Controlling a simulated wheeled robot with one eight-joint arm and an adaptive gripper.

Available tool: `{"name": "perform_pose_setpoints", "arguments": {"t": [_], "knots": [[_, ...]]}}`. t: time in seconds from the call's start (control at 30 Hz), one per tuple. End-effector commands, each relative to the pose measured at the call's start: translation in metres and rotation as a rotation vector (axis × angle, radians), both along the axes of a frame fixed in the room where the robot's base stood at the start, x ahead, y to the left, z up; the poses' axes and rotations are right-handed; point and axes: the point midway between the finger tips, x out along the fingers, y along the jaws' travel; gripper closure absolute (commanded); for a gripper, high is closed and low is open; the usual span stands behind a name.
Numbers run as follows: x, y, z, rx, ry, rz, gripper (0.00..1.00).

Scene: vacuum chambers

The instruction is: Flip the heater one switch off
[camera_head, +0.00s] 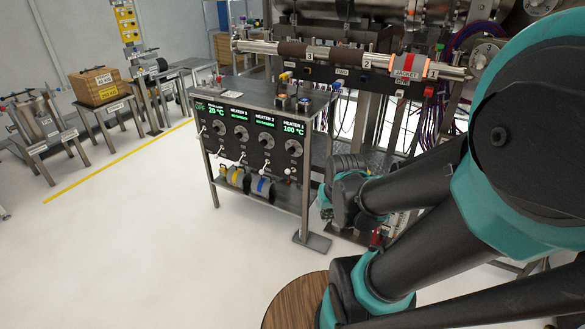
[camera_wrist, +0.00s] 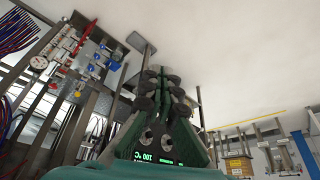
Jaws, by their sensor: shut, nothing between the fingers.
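The heater console (camera_head: 262,110) stands in the middle of the head view with a dark front panel. The heater 1 display (camera_head: 293,127) at its right end reads 100 °C in green. Below it are a round knob (camera_head: 294,148) and the small white-tipped heater one switch (camera_head: 290,171); its position is too small to tell. My gripper (camera_wrist: 161,72) is shut and empty in the wrist view, where the picture is upside down. The 100 °C display (camera_wrist: 155,157) shows there behind it; the switch cannot be made out. In the head view my fingers are hard to see, right of the console.
Several similar knobs and switches fill the console's left side. Tape rolls (camera_head: 262,187) lie on its lower shelf. A long tube (camera_head: 350,58) with numbered jackets and the chamber frame stand behind. A round wooden surface (camera_head: 297,302) is at the front. The floor left of the console is clear.

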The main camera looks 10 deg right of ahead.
Motion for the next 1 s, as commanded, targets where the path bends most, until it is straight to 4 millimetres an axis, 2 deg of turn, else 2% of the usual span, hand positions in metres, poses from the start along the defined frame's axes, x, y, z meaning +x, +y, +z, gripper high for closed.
{"name": "perform_pose_setpoints", "arguments": {"t": [0.17, 0.23, 0.47, 0.67, 0.8, 1.0], "knots": [[0.065, 0.001, 0.018, 0.055, -0.025, -0.104, 1.0], [0.098, 0.001, 0.024, 0.083, -0.038, -0.157, 1.0], [0.202, 0.002, 0.026, 0.184, -0.074, -0.329, 1.0], [0.291, 0.001, 0.011, 0.275, -0.104, -0.477, 1.0], [0.35, 0.0, -0.009, 0.342, -0.123, -0.579, 1.0], [0.422, -0.002, -0.046, 0.433, -0.144, -0.711, 1.0]]}}
